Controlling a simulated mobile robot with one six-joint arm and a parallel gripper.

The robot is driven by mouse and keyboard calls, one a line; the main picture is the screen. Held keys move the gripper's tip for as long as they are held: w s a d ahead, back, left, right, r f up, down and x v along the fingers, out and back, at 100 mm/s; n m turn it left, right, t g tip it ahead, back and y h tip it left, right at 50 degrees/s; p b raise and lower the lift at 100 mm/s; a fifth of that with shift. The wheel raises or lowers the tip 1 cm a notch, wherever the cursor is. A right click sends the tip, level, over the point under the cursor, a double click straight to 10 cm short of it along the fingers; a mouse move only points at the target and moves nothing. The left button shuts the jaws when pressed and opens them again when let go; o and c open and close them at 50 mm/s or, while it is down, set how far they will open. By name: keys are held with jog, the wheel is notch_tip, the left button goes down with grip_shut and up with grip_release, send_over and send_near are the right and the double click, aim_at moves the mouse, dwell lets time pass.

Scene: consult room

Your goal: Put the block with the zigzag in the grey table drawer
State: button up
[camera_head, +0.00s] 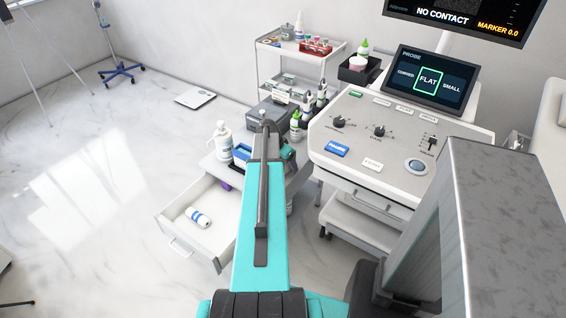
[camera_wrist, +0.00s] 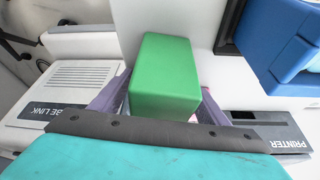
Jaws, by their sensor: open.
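A plain green block (camera_wrist: 166,75) is between the two purple-grey fingers of my open gripper (camera_wrist: 158,100) in the wrist view. I cannot tell whether either finger touches it. No zigzag shows on the visible faces of this block. The grey table drawer (camera_head: 200,249) stands pulled out at the left in the head view. A white roll with blue bands (camera_head: 198,217) lies in it.
A white pump bottle (camera_head: 223,139) and a blue bin (camera_head: 241,153) stand beside my arm. The blue bin (camera_wrist: 297,55) is close on the right in the wrist view, near a dark printer box (camera_wrist: 275,125). The ultrasound console (camera_head: 390,135) is to the right.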

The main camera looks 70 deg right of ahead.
jog(key=c, duration=1.7)
jog(key=shift+r, duration=0.25)
jog(key=shift+c, duration=0.2)
jog(key=shift+r, duration=0.85)
jog(key=shift+s+a+r+b, duration=0.1)
jog(key=shift+a+r+b, duration=0.05)
jog(key=shift+r+b, duration=0.15)
jog(key=shift+a+r+b, duration=0.15)
jog(key=shift+r, duration=0.25)
jog(key=s+a+r+p, duration=0.1)
jog(key=s+a, duration=0.3)
jog(key=a, duration=0.8)
jog(key=shift+r, duration=0.3)
jog(key=shift+s+p, duration=0.15)
jog(key=shift+p, duration=0.45)
